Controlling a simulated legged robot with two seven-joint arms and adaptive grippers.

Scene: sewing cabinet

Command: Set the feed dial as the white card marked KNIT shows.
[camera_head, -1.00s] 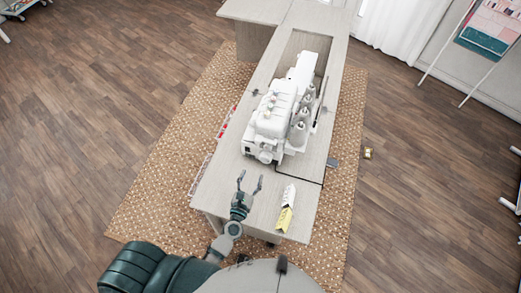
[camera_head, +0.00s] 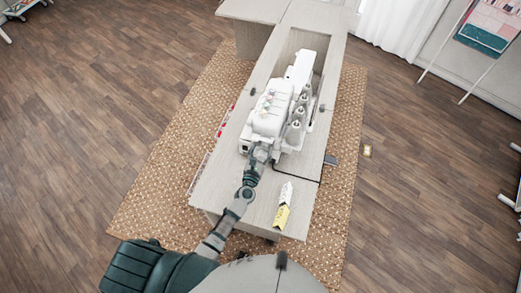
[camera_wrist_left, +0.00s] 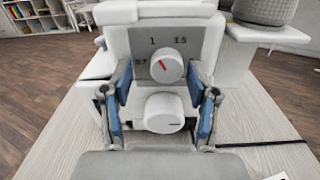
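The white sewing machine (camera_head: 268,118) stands on the cabinet. In the left wrist view its end face has an upper white dial (camera_wrist_left: 167,65), with a red line pointing up-left between 0.7 and 1; 1.5 is at right. A lower white knob (camera_wrist_left: 163,112) with a dark line sits below. My left gripper (camera_wrist_left: 160,82) is open, its blue-padded fingers on both sides of the dials with gaps visible. In the head view the left gripper (camera_head: 261,152) reaches the machine's near end. A white card (camera_head: 286,192) lies on the cabinet; its writing is unreadable. My right gripper is out of view.
The pale cabinet top (camera_head: 225,180) is bare to the left of my arm. Thread cones (camera_head: 297,125) stand along the machine's right side. A dark cord runs near the right edge.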

